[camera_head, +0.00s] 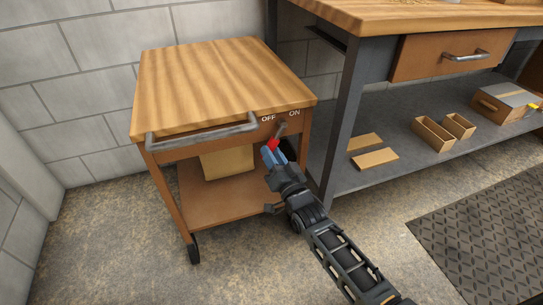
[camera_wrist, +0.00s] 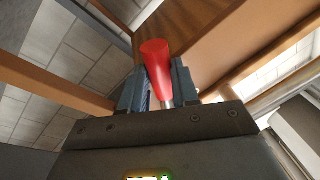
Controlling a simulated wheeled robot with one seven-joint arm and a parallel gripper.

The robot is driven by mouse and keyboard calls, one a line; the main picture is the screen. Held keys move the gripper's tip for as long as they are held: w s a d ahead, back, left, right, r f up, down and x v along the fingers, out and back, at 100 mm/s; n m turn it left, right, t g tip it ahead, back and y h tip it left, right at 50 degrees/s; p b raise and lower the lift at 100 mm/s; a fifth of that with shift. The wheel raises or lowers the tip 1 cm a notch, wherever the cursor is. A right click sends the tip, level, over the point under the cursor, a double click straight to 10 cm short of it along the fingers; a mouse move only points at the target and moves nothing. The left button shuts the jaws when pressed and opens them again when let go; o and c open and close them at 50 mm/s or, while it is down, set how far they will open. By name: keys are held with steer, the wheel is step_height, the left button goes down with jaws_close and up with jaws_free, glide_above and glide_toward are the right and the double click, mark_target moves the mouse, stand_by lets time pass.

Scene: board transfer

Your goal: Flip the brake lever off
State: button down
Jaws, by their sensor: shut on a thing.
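The brake lever has a red grip (camera_head: 273,143) and a grey shaft. It sits on the front right of the wooden cart (camera_head: 215,75), just below the OFF and ON labels (camera_head: 281,116). The shaft slants down and left from under the ON side. My gripper (camera_head: 272,156) reaches up to it from below right, with its blue fingers at the red grip. In the wrist view, the red grip (camera_wrist: 156,62) stands between the two fingers, and my gripper (camera_wrist: 160,88) is shut on it. The fingers partly hide the lever's lower part.
The cart has a grey handle bar (camera_head: 205,133) left of the lever and a box (camera_head: 227,163) on its lower shelf. A workbench (camera_head: 430,18) stands close on the right, with small boxes (camera_head: 432,134) on its shelf. The floor in front is clear.

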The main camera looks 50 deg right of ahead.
steer(key=c, duration=0.8)
jaws_free()
steer(key=shift+c, duration=0.2)
steer(key=p+v, duration=0.1)
steer(key=v, duration=0.6)
steer(key=shift+s+a, duration=0.2)
steer(key=shift+s, duration=0.1)
steer(key=shift+f, duration=0.1)
